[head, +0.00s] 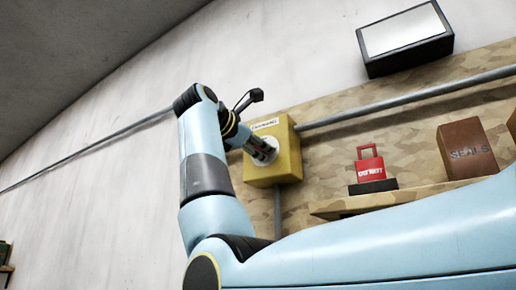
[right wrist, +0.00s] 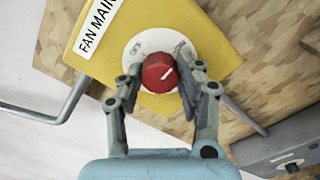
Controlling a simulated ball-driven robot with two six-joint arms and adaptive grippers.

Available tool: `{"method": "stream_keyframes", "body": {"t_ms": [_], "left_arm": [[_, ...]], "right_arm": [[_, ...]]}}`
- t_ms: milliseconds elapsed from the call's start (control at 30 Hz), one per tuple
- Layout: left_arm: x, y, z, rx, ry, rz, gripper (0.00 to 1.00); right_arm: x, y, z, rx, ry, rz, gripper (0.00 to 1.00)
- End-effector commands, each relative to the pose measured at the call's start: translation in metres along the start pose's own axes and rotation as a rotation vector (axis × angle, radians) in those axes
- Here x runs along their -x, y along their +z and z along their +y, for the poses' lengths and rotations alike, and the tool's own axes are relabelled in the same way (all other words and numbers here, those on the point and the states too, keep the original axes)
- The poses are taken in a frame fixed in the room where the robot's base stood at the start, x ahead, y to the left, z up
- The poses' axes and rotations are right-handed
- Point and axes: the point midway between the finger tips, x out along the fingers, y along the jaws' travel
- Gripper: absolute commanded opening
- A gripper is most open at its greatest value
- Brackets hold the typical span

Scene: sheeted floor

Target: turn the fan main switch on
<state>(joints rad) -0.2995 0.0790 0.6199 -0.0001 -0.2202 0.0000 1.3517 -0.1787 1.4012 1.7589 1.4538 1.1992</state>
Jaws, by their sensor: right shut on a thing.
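The yellow fan main switch box (head: 287,165) is on the wall panel in the head view. Its label, "FAN MAIN" (right wrist: 96,27), shows partly in the right wrist view. On its face is a white round dial plate (right wrist: 134,52) with small lettering, "OFF" at upper left. My left gripper is not in view.
A grey conduit (head: 400,96) runs from the box to the right. Right of the box, a red padlock-shaped thing (head: 370,168) and a brown "SEALS" box (head: 466,148) stand by a shelf (head: 345,203). A dark-framed panel (head: 404,32) hangs above.

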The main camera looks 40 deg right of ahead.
Motion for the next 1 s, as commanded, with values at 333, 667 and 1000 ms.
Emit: {"method": "stream_keyframes", "body": {"t_ms": [333,667,1000], "left_arm": [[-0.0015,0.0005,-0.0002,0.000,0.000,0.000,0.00],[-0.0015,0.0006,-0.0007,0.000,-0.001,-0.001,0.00],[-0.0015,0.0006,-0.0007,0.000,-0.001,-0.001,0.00]], "right_arm": [[0.0000,-0.0019,-0.0008,-0.079,-0.002,0.003,0.04],[0.0000,-0.0018,-0.0008,-0.084,-0.002,0.003,0.04],[0.0000,-0.0010,-0.0004,-0.084,-0.001,0.002,0.59]]}}
